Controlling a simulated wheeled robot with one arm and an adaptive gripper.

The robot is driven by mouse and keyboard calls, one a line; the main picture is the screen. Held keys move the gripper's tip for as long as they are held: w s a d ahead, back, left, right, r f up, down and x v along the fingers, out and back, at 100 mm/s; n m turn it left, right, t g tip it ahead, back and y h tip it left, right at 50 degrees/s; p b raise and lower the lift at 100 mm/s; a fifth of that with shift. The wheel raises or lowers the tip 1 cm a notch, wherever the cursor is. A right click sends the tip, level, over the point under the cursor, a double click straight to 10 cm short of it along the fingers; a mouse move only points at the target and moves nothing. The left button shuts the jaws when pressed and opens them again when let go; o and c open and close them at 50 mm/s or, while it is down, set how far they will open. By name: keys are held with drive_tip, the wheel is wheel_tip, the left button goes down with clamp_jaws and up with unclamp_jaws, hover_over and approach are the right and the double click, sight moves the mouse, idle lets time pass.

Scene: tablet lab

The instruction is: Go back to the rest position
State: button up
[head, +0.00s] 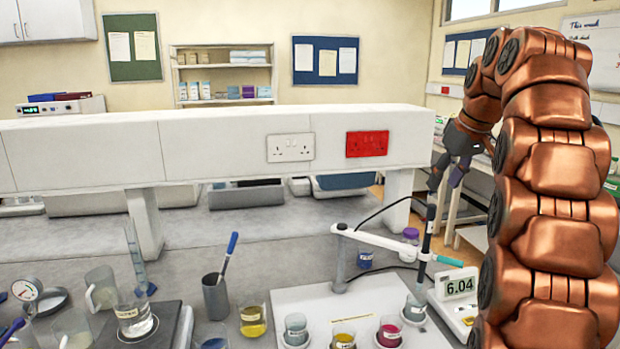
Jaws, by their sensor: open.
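My gripper (447,178) is in the head view, right of centre, at the end of my copper-coloured arm, pointing down. Its dark fingers are apart. They are just above or around the top of a grey probe (425,245); I cannot tell whether they touch it. The probe stands nearly upright beside the end of a white and green holder arm (395,247). Its lower end reaches a beaker of greyish liquid (415,308). A meter (459,286) beside it reads 6.04.
Beakers of yellow (253,320) and pink (389,331) liquid stand nearby. A raised white shelf (220,150) with sockets runs behind.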

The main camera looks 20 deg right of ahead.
drive_tip(key=s+a+f+g, duration=0.1)
drive_tip(key=s+a+f, duration=0.25)
drive_tip(key=a, duration=0.25)
drive_tip(key=s+a+f+g+y, duration=0.1)
drive_tip(key=s+a+f, duration=0.2)
drive_tip(key=a+f, duration=0.3)
drive_tip(key=s+a+f+g, duration=0.1)
drive_tip(key=s+a+f, duration=0.2)
drive_tip(key=a, duration=0.4)
drive_tip(key=s+a+f+g, duration=0.1)
drive_tip(key=s+a+f, duration=0.1)
drive_tip(key=s+f, duration=0.3)
drive_tip(key=s+a+f+g, duration=0.1)
drive_tip(key=s+a+f, duration=0.2)
drive_tip(key=s+f, duration=0.3)
drive_tip(key=s+a+f+g+h, duration=0.1)
drive_tip(key=s+f, duration=0.4)
drive_tip(key=s, duration=0.7)
drive_tip(key=shift+s+a+f+m, duration=0.3)
drive_tip(key=shift+a+f, duration=0.1)
drive_tip(key=shift+a, duration=0.5)
